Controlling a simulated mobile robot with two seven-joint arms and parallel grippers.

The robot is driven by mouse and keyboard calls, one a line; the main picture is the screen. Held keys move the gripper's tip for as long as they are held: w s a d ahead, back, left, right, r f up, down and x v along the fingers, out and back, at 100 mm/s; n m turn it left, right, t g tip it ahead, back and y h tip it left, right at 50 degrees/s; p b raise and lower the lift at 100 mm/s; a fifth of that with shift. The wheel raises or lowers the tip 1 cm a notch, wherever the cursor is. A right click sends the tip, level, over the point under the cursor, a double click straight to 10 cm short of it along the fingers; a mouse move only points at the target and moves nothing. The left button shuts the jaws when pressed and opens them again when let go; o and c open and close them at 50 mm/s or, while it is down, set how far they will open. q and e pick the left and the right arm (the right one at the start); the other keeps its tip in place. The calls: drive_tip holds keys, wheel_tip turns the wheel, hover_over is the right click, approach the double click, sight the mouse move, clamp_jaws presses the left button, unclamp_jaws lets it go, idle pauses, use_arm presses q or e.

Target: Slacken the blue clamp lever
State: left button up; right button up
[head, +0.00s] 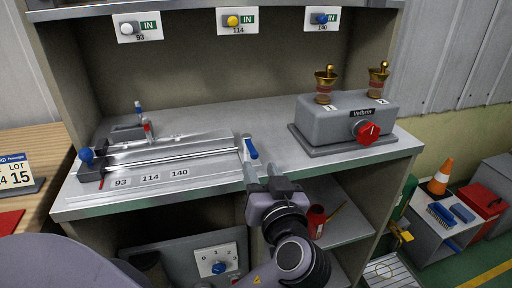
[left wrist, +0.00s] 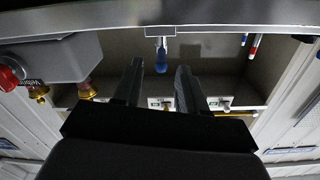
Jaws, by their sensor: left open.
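The blue clamp lever (head: 251,148) sits at the right end of the metal wrapper fixture (head: 170,158) on the bench. In the left wrist view, the blue lever (left wrist: 161,60) hangs from a pale metal mount at the top middle. My left gripper (head: 264,173) is open at the bench's front edge, just below and in front of the lever in the head view. In the left wrist view, the lever appears between the two fingertips (left wrist: 158,72), with gaps on both sides. No contact shows. My right gripper is not in view.
A grey box with a red knob (head: 367,132) and brass fittings stands right of the lever. A blue knob (head: 86,155) is at the fixture's left end, with small blue- and red-topped posts behind. Shelves with a red mug (head: 316,220) lie below the bench top.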

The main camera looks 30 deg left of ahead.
sight(252, 147)
use_arm(q)
drive_tip(key=shift+w+a+r+y, duration=0.2)
drive_tip(key=shift+a+r+y, duration=0.1)
drive_tip(key=shift+r, duration=0.15)
drive_tip(key=shift+p+x, duration=0.55)
drive_tip(key=shift+x, duration=2.6)
drive_tip(key=shift+f, duration=0.15)
clamp_jaws()
